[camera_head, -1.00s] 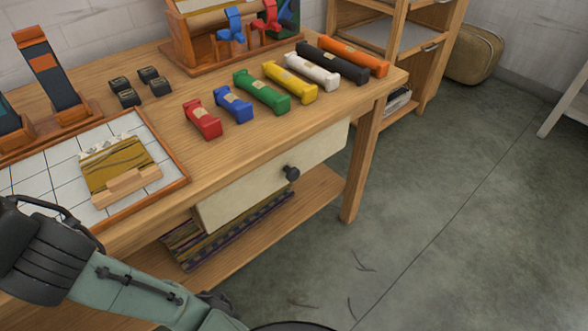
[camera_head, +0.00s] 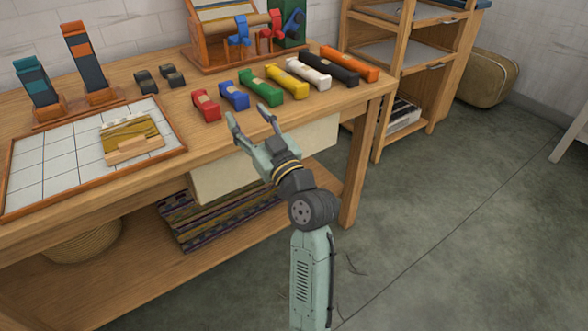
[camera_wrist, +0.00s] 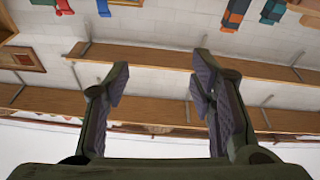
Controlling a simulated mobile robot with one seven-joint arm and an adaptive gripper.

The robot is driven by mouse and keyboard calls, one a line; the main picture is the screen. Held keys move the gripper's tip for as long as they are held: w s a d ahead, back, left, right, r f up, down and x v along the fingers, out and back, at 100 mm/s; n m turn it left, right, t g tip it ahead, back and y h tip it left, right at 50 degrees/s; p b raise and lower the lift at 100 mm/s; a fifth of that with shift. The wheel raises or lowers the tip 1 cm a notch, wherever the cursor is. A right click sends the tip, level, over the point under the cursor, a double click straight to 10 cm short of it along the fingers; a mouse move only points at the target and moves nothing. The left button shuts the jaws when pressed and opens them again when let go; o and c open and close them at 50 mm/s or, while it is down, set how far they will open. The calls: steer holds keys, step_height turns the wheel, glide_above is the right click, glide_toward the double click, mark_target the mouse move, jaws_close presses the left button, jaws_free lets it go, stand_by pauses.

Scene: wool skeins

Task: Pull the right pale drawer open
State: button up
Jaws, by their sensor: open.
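The pale drawer front (camera_head: 219,180) is under the front edge of the wooden table (camera_head: 195,157) in the head view. It looks shut. Its dark knob is hidden behind my gripper and wrist. My gripper (camera_head: 246,112) is open and empty, in front of the drawer, with its fingers pointing up and toward the tabletop edge. The head view does not show whether it touches anything. In the wrist view my two fingers (camera_wrist: 158,78) are spread apart with nothing between them, and no drawer knob can be made out there.
Coloured skeins, such as the red one (camera_head: 206,105) and the green one (camera_head: 261,88), lie on the tabletop close behind my fingers. A tiled tray (camera_head: 45,165) is at the left. Folded textiles (camera_head: 195,225) lie on the lower shelf. The floor at right is open.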

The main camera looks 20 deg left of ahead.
steer(key=w+d+f+m+g+h, duration=0.1)
steer(key=d+f, duration=0.6)
steer(key=f, duration=0.2)
steer(key=w+d+f+g+h, duration=0.1)
steer(key=d+f, duration=0.5)
steer(key=f, duration=0.3)
steer(key=p+x, duration=0.2)
steer(key=x, duration=0.8)
steer(key=shift+r, duration=0.15)
steer(key=shift+c, duration=0.5)
jaws_close()
